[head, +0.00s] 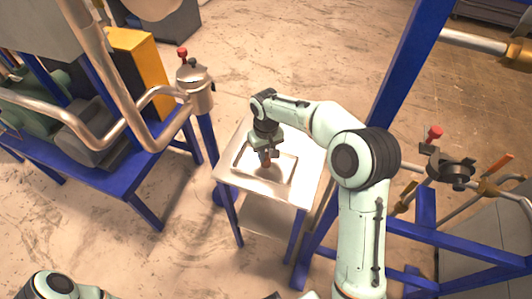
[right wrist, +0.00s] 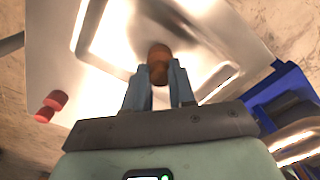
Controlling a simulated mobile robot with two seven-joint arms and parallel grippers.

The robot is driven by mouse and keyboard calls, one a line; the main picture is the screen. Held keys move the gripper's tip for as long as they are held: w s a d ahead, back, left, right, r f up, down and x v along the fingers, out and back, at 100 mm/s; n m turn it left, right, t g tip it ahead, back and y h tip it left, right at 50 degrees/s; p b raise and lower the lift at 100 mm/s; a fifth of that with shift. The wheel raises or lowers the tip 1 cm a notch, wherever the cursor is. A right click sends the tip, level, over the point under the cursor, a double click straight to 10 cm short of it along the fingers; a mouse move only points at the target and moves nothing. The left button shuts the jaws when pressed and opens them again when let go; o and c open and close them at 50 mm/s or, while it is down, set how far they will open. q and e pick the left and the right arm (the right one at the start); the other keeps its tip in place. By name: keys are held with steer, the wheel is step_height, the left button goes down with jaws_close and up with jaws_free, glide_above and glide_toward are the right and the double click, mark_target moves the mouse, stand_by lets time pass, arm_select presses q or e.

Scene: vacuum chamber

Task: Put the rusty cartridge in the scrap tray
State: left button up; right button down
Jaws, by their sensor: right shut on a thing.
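The rusty cartridge (right wrist: 158,64) is an orange-brown rounded piece, held between the fingertips of my right gripper (right wrist: 158,84) in the right wrist view. In the head view the right gripper (head: 266,151) points down over the scrap tray (head: 284,173), and a small reddish-brown part of the cartridge (head: 266,160) shows below it. The shallow metal tray also fills much of the right wrist view (right wrist: 195,38). I cannot tell whether the cartridge touches the tray floor. My left gripper is out of view.
The tray lies on a small pale-topped table (head: 306,186) with blue legs. A blue frame with pipes and a metal vessel (head: 195,88) stands to the left. Another blue frame with a red-knobbed valve (head: 448,168) stands right. A red object (right wrist: 50,106) shows left in the right wrist view.

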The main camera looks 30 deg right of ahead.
mark_target(266, 155)
steer(key=shift+f, duration=0.15)
steer(key=c, duration=0.9)
jaws_free()
steer(key=shift+c, duration=0.2)
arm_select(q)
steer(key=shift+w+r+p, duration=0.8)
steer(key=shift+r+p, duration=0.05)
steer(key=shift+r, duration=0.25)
arm_select(e)
step_height(266, 155, up, 12)
steer(key=shift+r, duration=0.2)
